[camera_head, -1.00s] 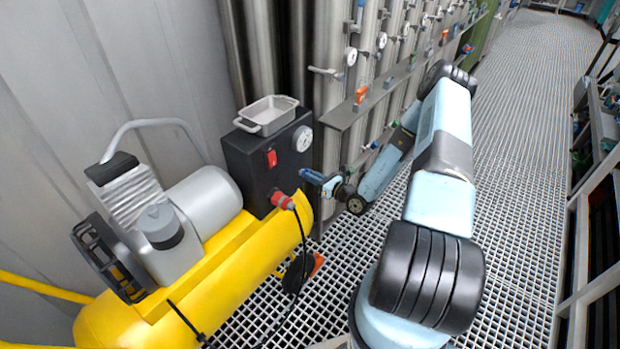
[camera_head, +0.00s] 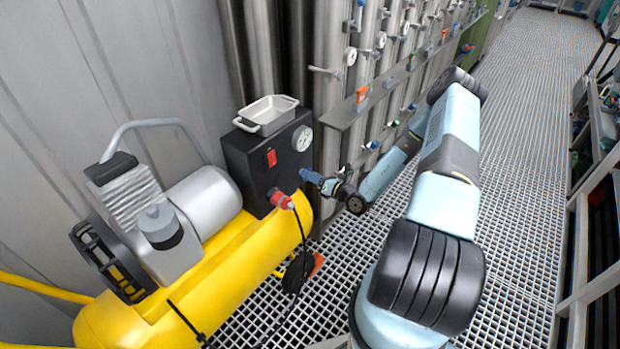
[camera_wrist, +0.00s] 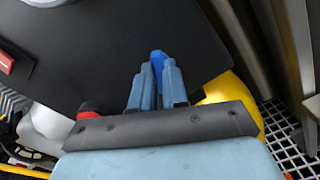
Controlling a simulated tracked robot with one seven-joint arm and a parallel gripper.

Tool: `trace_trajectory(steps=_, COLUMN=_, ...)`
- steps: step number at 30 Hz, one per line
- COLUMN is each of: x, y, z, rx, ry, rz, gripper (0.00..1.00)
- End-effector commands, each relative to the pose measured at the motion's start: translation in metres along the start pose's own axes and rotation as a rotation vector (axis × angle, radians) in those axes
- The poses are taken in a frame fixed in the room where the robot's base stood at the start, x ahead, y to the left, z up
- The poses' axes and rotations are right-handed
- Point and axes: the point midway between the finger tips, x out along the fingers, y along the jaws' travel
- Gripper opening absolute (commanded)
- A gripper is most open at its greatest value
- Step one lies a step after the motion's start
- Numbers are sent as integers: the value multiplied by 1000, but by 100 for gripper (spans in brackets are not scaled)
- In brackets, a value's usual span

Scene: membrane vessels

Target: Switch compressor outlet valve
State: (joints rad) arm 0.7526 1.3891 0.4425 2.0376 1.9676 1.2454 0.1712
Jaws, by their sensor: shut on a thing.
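The compressor (camera_head: 205,275) is yellow with a black control box (camera_head: 250,160) on its right end. The outlet valve has a blue handle (camera_wrist: 157,60) on the face of that box, seen between my fingertips in the wrist view. My gripper (camera_head: 311,176) reaches the box's right face from the right. In the wrist view my gripper (camera_wrist: 155,75) is shut on the blue handle. Most of the handle and the valve body are hidden by the fingers.
A gauge (camera_head: 302,138), a red switch (camera_head: 271,158) and a metal tray (camera_head: 266,112) are on the box. Steel vessels (camera_head: 335,100) stand behind. The grated floor (camera_head: 520,130) is open at right.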

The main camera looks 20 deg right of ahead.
Motion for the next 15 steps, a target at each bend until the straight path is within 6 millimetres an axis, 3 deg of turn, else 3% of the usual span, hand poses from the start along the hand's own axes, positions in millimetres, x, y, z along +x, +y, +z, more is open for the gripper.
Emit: trace_trajectory(steps=15, x=-3, y=-5, z=-1, rx=490, ry=-2, rz=-5, gripper=0)
